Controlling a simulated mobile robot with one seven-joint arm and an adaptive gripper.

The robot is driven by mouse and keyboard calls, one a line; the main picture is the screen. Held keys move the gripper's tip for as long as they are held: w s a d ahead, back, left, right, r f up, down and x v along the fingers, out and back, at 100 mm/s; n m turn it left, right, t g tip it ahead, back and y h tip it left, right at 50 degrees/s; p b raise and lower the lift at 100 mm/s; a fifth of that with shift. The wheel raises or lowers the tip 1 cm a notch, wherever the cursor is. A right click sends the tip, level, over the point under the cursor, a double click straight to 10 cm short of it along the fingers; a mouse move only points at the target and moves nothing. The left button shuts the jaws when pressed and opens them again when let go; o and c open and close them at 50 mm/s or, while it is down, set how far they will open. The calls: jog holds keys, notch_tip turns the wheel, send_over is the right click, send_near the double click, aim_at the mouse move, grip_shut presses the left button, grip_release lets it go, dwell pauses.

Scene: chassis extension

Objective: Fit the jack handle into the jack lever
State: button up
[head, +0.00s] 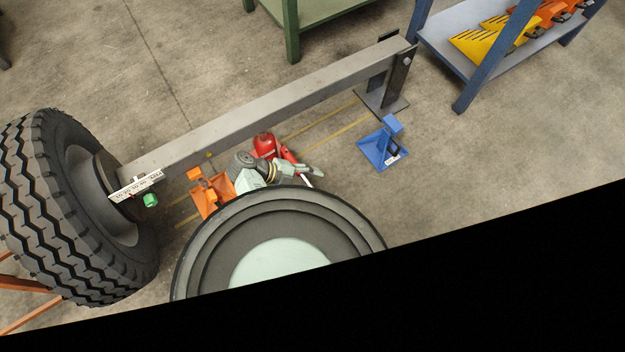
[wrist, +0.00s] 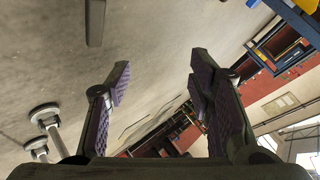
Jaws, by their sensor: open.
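The red jack (head: 265,145) stands on the floor below the long grey beam in the head view. A narrow red part (head: 289,155), seemingly its lever, leans to its right, partly hidden by my arm. My gripper (head: 318,171) is just right of this red part. In the wrist view my gripper (wrist: 158,78) is open, with purple pads apart and nothing between them. A short pale piece (head: 308,181) shows beneath my gripper in the head view; I cannot tell whether it is the jack handle. No handle is clearly visible elsewhere.
The grey beam (head: 270,98) runs from the big tyre (head: 75,205) to a post at upper right. An orange chock (head: 207,193) and a blue chock (head: 378,152) lie on the floor. A blue shelf (head: 455,45) stands upper right. Floor right of the blue chock is clear.

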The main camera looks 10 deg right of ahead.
jog(key=v, duration=1)
jog(key=shift+a+r, duration=0.2)
jog(key=shift+r, duration=0.05)
jog(key=shift+w, duration=0.15)
